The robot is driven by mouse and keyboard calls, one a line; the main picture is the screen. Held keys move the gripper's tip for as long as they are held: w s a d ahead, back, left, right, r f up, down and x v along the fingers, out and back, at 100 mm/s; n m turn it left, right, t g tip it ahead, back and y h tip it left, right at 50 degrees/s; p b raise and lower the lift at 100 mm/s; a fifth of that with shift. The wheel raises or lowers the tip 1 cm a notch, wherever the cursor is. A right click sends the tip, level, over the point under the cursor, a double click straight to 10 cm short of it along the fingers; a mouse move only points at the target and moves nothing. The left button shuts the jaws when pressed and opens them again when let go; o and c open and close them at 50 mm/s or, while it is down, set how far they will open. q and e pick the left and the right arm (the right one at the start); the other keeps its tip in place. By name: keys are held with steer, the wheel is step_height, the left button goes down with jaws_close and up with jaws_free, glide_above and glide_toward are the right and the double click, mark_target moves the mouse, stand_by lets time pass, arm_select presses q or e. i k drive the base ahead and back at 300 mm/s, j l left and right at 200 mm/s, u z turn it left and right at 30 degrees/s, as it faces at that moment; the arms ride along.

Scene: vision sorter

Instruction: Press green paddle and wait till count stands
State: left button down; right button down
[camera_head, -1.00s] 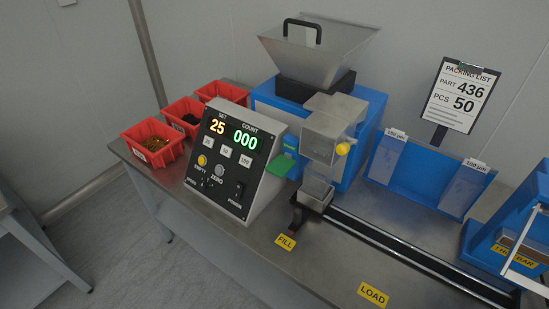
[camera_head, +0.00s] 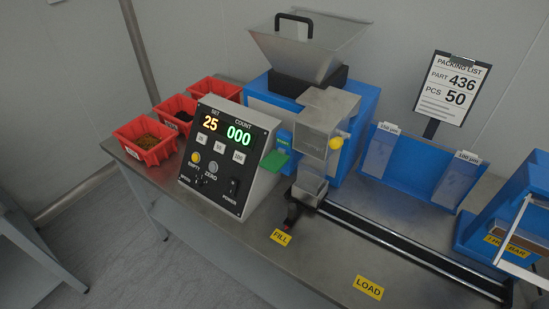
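The green paddle (camera_head: 275,161) sticks out at the right side of the control box (camera_head: 222,185), beside the blue counting machine (camera_head: 358,118). The display on the box shows SET 25 in orange and COUNT 000 in green. A metal chute (camera_head: 325,120) with a yellow knob (camera_head: 336,143) hangs above a small clear cup (camera_head: 310,184) by the FILL label. Neither of my grippers is in the picture, and nothing touches the paddle.
Several red bins (camera_head: 145,140) stand at the back left. A packing list (camera_head: 453,90) reads part 436, pcs 50. A rail (camera_head: 400,245) runs right from the cup, past the LOAD label (camera_head: 368,287). A blue bag rack (camera_head: 420,165) and blue sealer (camera_head: 510,220) stand right.

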mark_target(273, 161)
steer(key=j+z, duration=0.25)
steer(key=j, duration=0.4)
steer(key=j+z, duration=0.25)
steer(key=j, duration=0.45)
steer(key=k+j+z, duration=0.25)
steer(key=j, duration=0.4)
steer(key=i, duration=0.1)
